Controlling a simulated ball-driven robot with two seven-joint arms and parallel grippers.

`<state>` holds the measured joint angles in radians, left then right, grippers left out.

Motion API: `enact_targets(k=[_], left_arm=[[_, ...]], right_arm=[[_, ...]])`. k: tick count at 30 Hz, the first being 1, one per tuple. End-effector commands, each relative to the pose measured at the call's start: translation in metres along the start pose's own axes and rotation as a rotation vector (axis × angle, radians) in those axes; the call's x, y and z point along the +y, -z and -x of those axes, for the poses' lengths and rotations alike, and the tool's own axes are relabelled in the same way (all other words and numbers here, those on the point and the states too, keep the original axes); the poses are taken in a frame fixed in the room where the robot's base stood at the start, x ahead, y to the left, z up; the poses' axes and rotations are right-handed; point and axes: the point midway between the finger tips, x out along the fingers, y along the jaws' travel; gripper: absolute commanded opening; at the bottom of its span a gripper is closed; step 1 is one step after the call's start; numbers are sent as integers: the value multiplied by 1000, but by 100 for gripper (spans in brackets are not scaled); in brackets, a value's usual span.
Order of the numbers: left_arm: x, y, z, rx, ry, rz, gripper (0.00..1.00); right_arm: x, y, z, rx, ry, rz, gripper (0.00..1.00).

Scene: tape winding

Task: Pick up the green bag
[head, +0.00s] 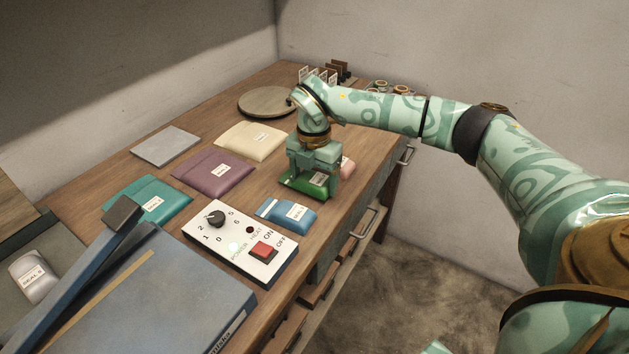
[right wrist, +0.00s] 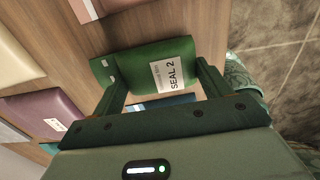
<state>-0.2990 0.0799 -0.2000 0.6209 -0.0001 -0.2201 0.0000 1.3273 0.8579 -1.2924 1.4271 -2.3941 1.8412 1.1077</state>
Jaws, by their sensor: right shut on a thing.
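The green bag (head: 294,184) is at the right edge of the wooden bench in the head view, under my right gripper (head: 312,176). In the right wrist view the green bag (right wrist: 130,65) lies between the two fingers of my right gripper (right wrist: 162,88), with its white "SEAL 2" label facing the camera. The right gripper is shut on the bag, one finger at each side. I cannot tell whether the bag touches the bench top. My left gripper is not in view.
A blue bag (head: 287,213) lies just in front, and a pink bag (head: 347,164) just behind. Purple (head: 212,172), cream (head: 250,141) and teal (head: 150,199) bags lie to the left. A white control box (head: 240,245) and a blue sealer (head: 150,300) stand nearer.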

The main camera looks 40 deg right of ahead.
Motion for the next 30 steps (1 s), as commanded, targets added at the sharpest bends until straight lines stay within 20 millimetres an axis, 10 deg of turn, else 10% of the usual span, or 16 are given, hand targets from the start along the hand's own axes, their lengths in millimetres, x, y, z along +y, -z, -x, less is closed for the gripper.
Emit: enact_targets(k=[10,19,30], left_arm=[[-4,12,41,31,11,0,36],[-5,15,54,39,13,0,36],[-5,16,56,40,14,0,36]], right_arm=[[-33,40,88,-3,-7,5,54],[-77,95,111,0,-1,3,54],[-88,110,116,0,0,0,54]])
